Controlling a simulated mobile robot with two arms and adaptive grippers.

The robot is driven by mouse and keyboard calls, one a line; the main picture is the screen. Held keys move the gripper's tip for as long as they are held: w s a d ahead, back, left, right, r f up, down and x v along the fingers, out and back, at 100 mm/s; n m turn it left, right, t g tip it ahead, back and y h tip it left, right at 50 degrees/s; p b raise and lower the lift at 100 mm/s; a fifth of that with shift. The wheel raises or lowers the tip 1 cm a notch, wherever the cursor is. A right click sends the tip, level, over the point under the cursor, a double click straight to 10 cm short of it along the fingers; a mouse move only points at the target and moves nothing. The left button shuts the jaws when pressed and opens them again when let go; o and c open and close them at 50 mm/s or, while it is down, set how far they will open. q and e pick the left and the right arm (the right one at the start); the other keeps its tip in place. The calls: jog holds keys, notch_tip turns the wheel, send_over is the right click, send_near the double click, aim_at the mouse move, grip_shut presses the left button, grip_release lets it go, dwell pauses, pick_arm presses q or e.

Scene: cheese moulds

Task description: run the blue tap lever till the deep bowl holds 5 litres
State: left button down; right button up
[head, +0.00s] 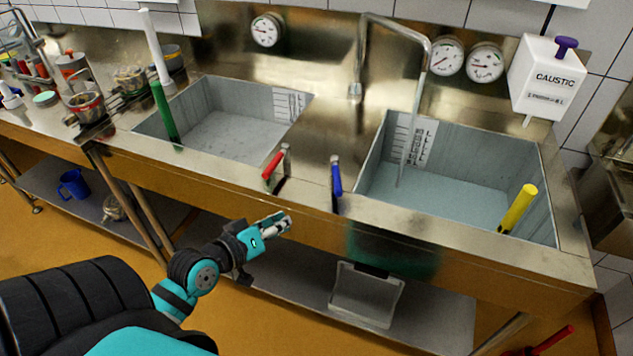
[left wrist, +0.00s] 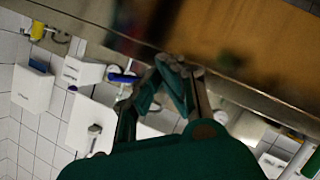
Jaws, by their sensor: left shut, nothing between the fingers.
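The blue tap lever (head: 336,178) stands on the front ledge between the two sink bowls. The spout (head: 428,52) points over the right bowl (head: 562,215), and a thin pale stream (head: 411,140) falls from it into bluish water (head: 430,190). This bowl has a litre scale (head: 414,140) on its back wall; the exact level is hard to read. My left gripper (head: 283,222) is shut and empty in front of the sink's front edge, left of and below the blue lever, apart from it. In the left wrist view its fingers (left wrist: 172,75) are together. My right gripper is out of view.
A red lever (head: 275,167) stands left of the blue one. The left bowl (head: 225,135) holds a green pipe (head: 164,112); a yellow pipe (head: 518,208) stands in the right bowl. A caustic dispenser (head: 547,75) hangs at right. A grey bin (head: 367,295) sits below.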

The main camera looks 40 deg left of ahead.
pick_arm(q)
notch_tip(320, 180, up, 6)
jog(key=a+r+n+t+h, duration=0.1)
jog(key=a+n+t, duration=0.1)
jog(key=n, duration=0.5)
jog(key=p, duration=0.3)
send_near(333, 171)
jog(key=shift+w+a+r+n, duration=0.15)
jog(key=shift+w+a+n, duration=0.15)
jog(key=shift+w+a, duration=0.95)
jog(key=shift+w+d+f+p, duration=0.25)
jog(key=shift+w+d, duration=0.1)
jog(key=shift+d, duration=0.15)
jog(key=shift+w+d+f+p, duration=0.1)
jog(key=shift+w+d+p, duration=0.15)
jog(key=shift+w+d, duration=0.15)
jog(key=shift+w+d+f, duration=0.25)
jog(key=shift+w+d, duration=0.1)
jog(key=shift+d, duration=0.35)
